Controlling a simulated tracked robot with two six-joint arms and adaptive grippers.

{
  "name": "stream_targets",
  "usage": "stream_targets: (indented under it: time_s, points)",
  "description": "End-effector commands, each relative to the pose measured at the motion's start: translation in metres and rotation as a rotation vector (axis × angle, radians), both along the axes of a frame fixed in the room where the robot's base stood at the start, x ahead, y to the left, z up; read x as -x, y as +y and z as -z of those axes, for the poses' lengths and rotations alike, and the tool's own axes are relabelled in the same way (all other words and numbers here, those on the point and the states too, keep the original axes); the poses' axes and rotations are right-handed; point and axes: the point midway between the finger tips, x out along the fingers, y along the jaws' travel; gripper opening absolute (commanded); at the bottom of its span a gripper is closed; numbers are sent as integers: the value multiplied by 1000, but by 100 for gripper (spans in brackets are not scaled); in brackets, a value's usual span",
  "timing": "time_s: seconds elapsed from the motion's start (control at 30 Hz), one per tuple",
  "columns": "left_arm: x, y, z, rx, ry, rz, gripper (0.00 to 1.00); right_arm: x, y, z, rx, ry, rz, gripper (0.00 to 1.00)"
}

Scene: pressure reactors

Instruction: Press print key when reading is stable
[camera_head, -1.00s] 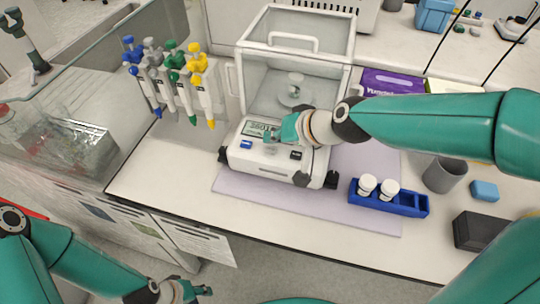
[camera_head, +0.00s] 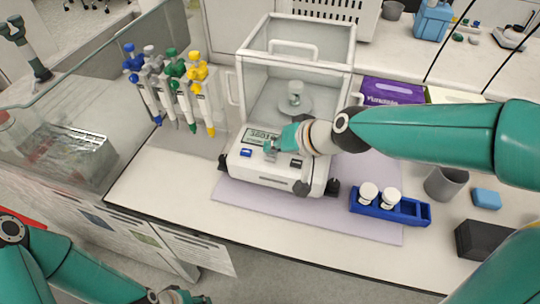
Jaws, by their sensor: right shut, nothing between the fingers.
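The white analytical balance (camera_head: 275,179) stands on a lilac mat, with a glass draft shield (camera_head: 297,75) behind its front panel. A small whitish vessel (camera_head: 295,92) sits on the pan inside. The balance's display (camera_head: 259,135) is lit but partly covered by my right gripper, and I cannot read its digits. A blue key (camera_head: 246,153) is at the panel's left and a dark key (camera_head: 296,163) at its right. My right gripper (camera_head: 270,151) is shut and empty, its tips low over the panel between these keys; contact cannot be told. My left gripper (camera_head: 187,298) is at the bottom edge, partly cut off.
A blue rack (camera_head: 405,208) with two white-capped vials stands right of the balance. A grey cup (camera_head: 445,181), a blue block (camera_head: 486,198) and a dark box (camera_head: 480,240) lie further right. Several pipettes (camera_head: 175,90) hang at the left. The front bench strip is clear.

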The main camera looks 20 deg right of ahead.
Motion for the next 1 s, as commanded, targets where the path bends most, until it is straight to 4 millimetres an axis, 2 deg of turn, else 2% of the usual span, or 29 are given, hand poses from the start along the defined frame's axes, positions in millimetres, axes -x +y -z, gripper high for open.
stream_targets:
  time_s: [1.0]
  points:
    - [0,0,8,0,0,0,40,2,-1,7,0,0,2,0]
